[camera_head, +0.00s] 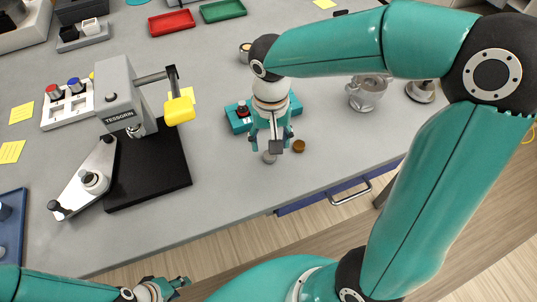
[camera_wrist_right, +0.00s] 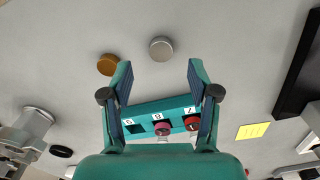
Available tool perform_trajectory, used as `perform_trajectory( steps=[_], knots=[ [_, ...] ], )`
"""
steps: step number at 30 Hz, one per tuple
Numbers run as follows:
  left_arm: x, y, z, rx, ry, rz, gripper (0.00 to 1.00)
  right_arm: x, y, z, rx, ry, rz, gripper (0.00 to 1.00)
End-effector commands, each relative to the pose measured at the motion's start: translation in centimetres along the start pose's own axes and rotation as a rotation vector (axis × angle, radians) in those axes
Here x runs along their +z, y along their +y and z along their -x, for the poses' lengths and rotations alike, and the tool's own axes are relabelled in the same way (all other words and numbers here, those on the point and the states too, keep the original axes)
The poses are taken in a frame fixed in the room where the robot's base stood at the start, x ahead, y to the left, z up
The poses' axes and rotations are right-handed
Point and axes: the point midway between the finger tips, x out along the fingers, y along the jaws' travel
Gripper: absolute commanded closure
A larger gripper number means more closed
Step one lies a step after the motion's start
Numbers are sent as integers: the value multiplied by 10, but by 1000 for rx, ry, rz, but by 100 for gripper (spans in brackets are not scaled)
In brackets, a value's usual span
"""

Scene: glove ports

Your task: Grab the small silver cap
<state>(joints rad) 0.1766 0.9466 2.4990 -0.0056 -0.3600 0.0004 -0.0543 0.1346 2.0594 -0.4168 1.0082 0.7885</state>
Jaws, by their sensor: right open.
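The small silver cap (camera_head: 269,157) lies on the grey bench, just in front of my right gripper (camera_head: 272,146) in the head view. In the right wrist view the silver cap (camera_wrist_right: 161,48) is a round grey disc, just beyond the gap between the open fingertips of my right gripper (camera_wrist_right: 160,75). Nothing is between these fingers. My left gripper (camera_head: 172,288) is at the bottom edge of the head view, over the floor in front of the bench and far from the cap. Its finger gap is too small to read.
A brown-orange cap (camera_head: 299,146) lies beside the silver one. Bench between is clear.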

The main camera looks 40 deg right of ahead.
Motion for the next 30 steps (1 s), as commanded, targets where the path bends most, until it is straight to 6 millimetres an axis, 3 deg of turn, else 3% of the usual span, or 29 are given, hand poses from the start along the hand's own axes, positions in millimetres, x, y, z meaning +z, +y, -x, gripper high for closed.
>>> perform_trajectory(
  steps=[12,20,28,30],
  knots=[
    [0,3,7,0,0,0,60,0,0,-48,2,-3,0,40],
    [0,3,7,0,0,0,60,-1,-1,-51,-1,0,-1,40],
    [0,3,7,0,0,0,60,-1,-1,-51,0,0,-1,81],
    [0,3,7,0,0,0,60,-1,-1,-51,0,0,-1,81]
  ],
)
